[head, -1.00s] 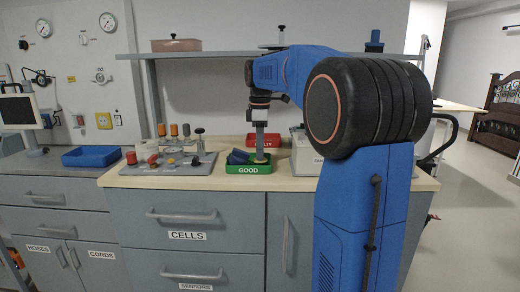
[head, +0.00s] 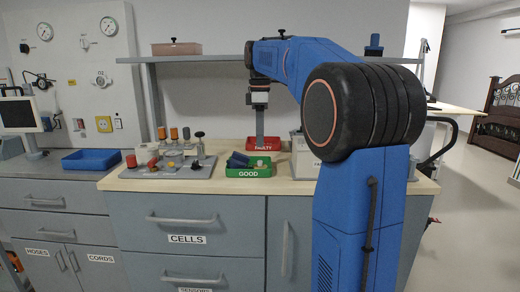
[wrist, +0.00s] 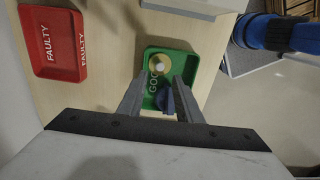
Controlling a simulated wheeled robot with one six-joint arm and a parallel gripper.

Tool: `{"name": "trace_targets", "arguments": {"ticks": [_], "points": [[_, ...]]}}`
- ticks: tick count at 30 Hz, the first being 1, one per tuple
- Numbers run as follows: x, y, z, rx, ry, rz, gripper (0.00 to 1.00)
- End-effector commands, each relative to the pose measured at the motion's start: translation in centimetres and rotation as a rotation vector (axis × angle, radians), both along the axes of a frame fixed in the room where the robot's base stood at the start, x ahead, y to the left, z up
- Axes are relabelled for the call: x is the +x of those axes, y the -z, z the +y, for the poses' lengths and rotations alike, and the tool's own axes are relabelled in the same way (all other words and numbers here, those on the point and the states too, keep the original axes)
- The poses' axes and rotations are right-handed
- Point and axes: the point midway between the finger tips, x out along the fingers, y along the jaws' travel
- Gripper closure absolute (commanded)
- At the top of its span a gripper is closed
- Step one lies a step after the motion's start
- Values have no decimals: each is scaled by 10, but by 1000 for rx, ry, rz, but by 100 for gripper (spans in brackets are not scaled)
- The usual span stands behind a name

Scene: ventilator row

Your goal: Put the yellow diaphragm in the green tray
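The green tray (head: 232,173), labelled GOOD, stands near the counter's front edge. A round, pale yellow piece with a whitish centre (wrist: 160,62), which looks like the yellow diaphragm, lies inside it. In the wrist view the green tray (wrist: 188,68) also holds a dark blue piece (wrist: 165,98), seen between my fingers. My gripper (head: 260,148) is above the tray. In the wrist view my gripper's fingers (wrist: 160,108) are apart with nothing held between them.
The red tray (head: 265,144), labelled FAULTY, stands behind the green one. A grey board (head: 140,172) with several parts, one small and yellow, lies to the left. A blue bin (head: 92,158) is further left. A shelf (head: 200,59) runs above the counter.

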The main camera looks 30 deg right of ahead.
Motion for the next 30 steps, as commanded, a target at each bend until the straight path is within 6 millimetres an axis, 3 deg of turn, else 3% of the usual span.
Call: {"name": "trace_targets", "arguments": {"ticks": [6,12,23,26,30], "points": [[1,-39,0,0,0,-2,68],[0,-60,0,-1,0,-1,68],[-2,-65,2,0,4,-2,68],[-10,-62,9,-3,29,-12,68],[-36,-50,32,-11,113,-48,68]]}}
